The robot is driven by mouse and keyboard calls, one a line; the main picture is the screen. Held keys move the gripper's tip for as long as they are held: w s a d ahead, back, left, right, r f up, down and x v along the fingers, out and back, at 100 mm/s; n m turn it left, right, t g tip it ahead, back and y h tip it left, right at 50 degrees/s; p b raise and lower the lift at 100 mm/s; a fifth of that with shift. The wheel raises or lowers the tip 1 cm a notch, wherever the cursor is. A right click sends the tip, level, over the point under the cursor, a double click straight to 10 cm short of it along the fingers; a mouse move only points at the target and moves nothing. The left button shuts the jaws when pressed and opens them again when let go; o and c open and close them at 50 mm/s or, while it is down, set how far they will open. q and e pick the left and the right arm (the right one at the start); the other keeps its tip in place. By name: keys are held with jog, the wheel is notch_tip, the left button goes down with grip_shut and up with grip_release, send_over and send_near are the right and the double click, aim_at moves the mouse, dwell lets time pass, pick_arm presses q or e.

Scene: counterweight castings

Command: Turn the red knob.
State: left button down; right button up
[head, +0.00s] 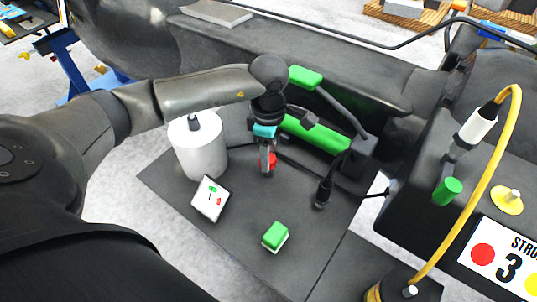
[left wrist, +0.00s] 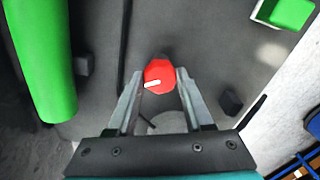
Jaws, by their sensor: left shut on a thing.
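The red knob (left wrist: 159,75) has a white pointer mark and shows between the fingertips of my left gripper (left wrist: 158,84) in the left wrist view. The fingers are shut on the knob from both sides. In the head view a small part of the red knob (head: 272,159) shows beside the fingers of my left gripper (head: 268,168), which points down at the dark panel. The rest of the knob is hidden there by the gripper. My right gripper is not in view.
A green block (head: 275,235) sits in front. A green bar (head: 315,134) lies behind. A black lever-like part (head: 323,191) stands to the right. A yellow cable (head: 486,180) arches at far right.

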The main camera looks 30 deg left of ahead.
pick_arm(q)
jog(key=n, duration=0.5)
jog(key=shift+n, duration=0.3)
jog(key=n, duration=0.4)
jog(key=shift+w+a+n, duration=0.1)
jog(key=shift+n, duration=0.6)
jog(key=shift+c, duration=1.5)
grip_release()
jog(key=shift+r, duration=0.1)
notch_tip(320, 180, up, 15)
